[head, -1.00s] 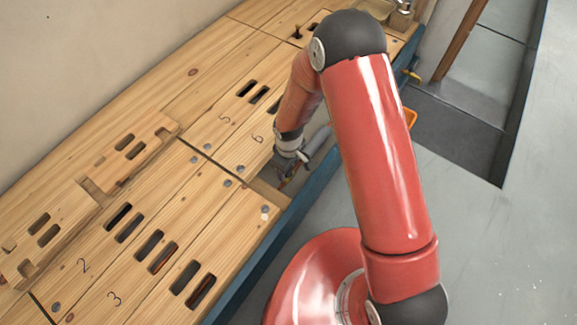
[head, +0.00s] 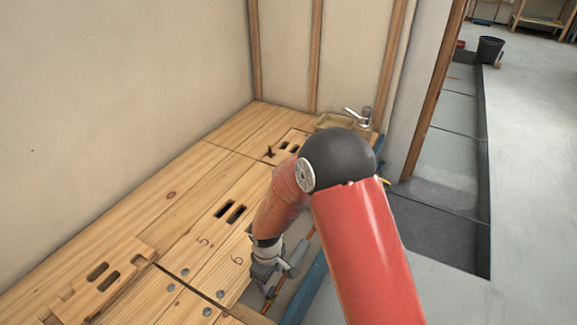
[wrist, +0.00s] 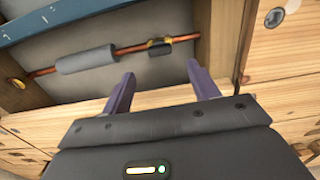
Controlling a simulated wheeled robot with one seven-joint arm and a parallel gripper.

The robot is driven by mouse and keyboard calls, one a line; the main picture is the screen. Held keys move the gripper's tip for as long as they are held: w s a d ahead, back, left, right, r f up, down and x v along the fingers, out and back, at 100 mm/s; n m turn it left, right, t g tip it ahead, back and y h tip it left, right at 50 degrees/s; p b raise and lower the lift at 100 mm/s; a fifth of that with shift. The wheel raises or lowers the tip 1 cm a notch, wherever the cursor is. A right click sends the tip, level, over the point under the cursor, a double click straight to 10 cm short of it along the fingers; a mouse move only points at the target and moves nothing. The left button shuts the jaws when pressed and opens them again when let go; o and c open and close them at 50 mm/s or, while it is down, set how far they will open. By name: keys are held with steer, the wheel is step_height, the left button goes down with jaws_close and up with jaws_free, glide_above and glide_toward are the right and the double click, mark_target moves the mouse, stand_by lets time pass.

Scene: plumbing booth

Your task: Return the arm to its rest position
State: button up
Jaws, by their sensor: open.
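My red arm reaches over the wooden panelled deck (head: 165,215) in the head view, bent at its dark elbow joint. My gripper (wrist: 160,88) is open in the wrist view, with two purple-grey fingers apart and nothing between them. It points at an opening in the deck, where a copper pipe (wrist: 118,53) runs across with a grey sleeve (wrist: 87,60) and a dark clip-like fitting (wrist: 160,47). The fingers appear apart from the pipe. In the head view the fingertips are hidden or too small to make out.
The blue edge beam (head: 306,292) borders the opening. Raised slotted boards (head: 105,280) lie at the left. Clear grey floor (head: 455,265) lies to the right, with a dark bucket (head: 489,48) far back.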

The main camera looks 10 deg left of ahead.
steer(key=d+r+m+t+p, duration=0.1)
steer(key=d+r+m, duration=0.1)
steer(key=d+r, duration=0.5)
steer(key=d+r+m+t+p, duration=0.1)
steer(key=d+r+m, duration=0.15)
steer(key=r, duration=0.85)
steer(key=d+r+m+t+p, duration=0.1)
steer(key=d+r+m, duration=0.1)
steer(key=d+r, duration=0.45)
steer(key=s+d+r+m+t+p, duration=0.1)
steer(key=s+d+r+m, duration=0.2)
steer(key=s+d+r, duration=0.2)
steer(key=s+d+r+m+t+p, duration=0.1)
steer(key=s+d+r+m, duration=0.3)
steer(key=s+r, duration=0.5)
step_height(320, 180, up, 3)
steer(key=shift+s+d+f+t+p, duration=0.1)
steer(key=shift+s+d+t+p, duration=0.2)
steer(key=shift+d+p, duration=0.35)
